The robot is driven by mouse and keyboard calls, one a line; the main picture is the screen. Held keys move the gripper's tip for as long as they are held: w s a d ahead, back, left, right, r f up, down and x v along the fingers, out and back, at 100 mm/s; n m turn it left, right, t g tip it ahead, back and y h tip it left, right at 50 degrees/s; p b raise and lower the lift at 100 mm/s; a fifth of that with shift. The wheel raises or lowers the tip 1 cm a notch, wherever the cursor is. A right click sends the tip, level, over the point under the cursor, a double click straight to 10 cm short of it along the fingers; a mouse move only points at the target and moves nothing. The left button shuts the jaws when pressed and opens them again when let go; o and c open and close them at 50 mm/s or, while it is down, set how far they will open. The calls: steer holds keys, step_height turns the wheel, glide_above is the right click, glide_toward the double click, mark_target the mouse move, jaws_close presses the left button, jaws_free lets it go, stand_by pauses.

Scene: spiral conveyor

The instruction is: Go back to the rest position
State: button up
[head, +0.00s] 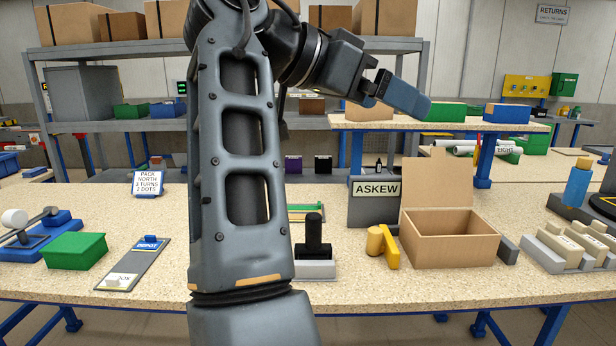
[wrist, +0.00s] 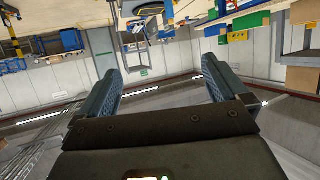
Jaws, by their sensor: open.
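My gripper (head: 401,95) is raised well above the bench and points to the right in the head view, in front of the shelves. In the wrist view its two blue fingers (wrist: 160,82) stand wide apart with nothing between them. The wrist view looks out sideways and tilted, over floor and wall. My arm stands upright across the middle of the head view and hides part of the bench and shelf behind it.
The speckled bench (head: 345,283) holds an open cardboard box (head: 450,250), an ASKEW sign (head: 375,203), a green box (head: 74,251), a DEPOT board (head: 133,264) and a black-handled stamp (head: 314,246). A raised shelf (head: 440,125) with boxes stands behind. Air around my gripper looks clear.

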steer(key=w+d+f+n+t+y, duration=0.1)
steer(key=d+f+n+t, duration=0.25)
steer(key=f, duration=0.75)
steer(key=w+d+f+n+t, duration=0.15)
steer(key=d+f+n, duration=0.35)
steer(key=f, duration=0.6)
steer(key=s+d+f+n+t+y, duration=0.25)
steer(key=s+f, duration=0.25)
steer(key=f, duration=0.3)
steer(key=s+d+f+n+t+y, duration=0.1)
steer(key=s+d+f+n+y, duration=0.15)
steer(key=s+f, duration=0.45)
steer(key=s+f+n+y, duration=0.2)
steer(key=s+f+y, duration=0.15)
steer(key=s, duration=0.65)
steer(key=s+f+n+y, duration=0.1)
steer(key=s+f+y, duration=0.1)
steer(key=s+f, duration=0.5)
steer(key=s+r+m, duration=0.1)
steer(key=s+r, duration=0.4)
steer(key=s, duration=0.5)
steer(key=s+a+r+m+y, duration=0.1)
steer(key=s+r+m, duration=0.1)
steer(key=s+r, duration=0.4)
steer(key=s+t, duration=0.1)
steer(key=s, duration=0.3)
steer(key=shift+a+r, duration=0.2)
steer(key=shift+a, duration=0.05)
